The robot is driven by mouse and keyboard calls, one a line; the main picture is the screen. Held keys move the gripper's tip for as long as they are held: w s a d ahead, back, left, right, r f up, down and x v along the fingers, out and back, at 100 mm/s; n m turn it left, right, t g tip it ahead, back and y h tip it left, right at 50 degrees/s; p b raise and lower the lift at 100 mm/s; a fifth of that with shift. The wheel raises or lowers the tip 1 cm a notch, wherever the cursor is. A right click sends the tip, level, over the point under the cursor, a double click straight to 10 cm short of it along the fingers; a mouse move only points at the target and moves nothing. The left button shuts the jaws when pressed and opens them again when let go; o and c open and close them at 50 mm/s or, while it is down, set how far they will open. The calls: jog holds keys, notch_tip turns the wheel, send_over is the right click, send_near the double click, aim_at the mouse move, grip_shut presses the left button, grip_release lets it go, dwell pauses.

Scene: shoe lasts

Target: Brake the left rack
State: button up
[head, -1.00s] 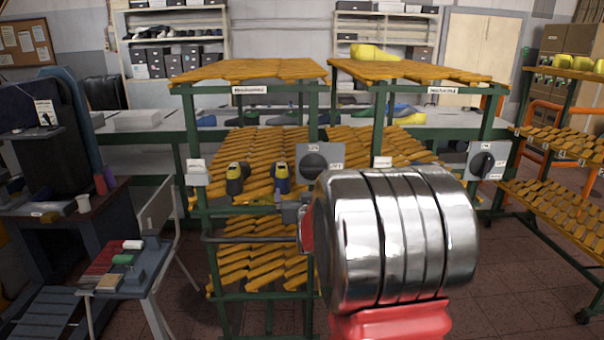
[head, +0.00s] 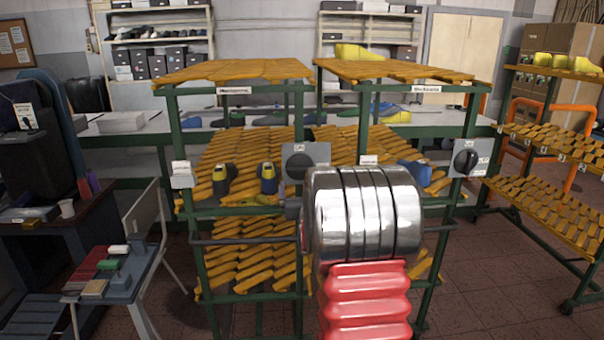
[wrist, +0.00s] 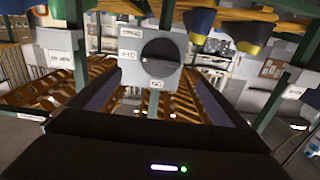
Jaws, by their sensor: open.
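The left rack (head: 172,140) is a green frame with slatted orange shelves. A grey plate on its right post carries a round dark knob (head: 298,166), with one label above it and one at its right. In the wrist view, which looks upside down, the knob (wrist: 160,62) faces me, with a label reading GO below it and one starting STO at the left. My gripper (wrist: 155,78) is open, its dark fingers either side of the knob plate in the picture and nothing held. I see no contact with the knob. In the head view my arm hides most of the gripper.
A similar rack adjoins at right, with its own knob (head: 466,162). Two dark and yellow shoe lasts (head: 267,178) stand on the left rack's middle shelf. A rail (head: 245,240) crosses its front. A small tool table (head: 115,280) is at front left.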

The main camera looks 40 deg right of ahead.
aim_at(301, 171)
jog(key=x, duration=1.1)
jog(key=shift+w+d, duration=0.25)
jog(key=shift+c, duration=0.4)
jog(key=c, duration=0.9)
jog(key=shift+d, duration=0.25)
jog(key=shift+c, duration=0.3)
jog(key=shift+a, duration=0.15)
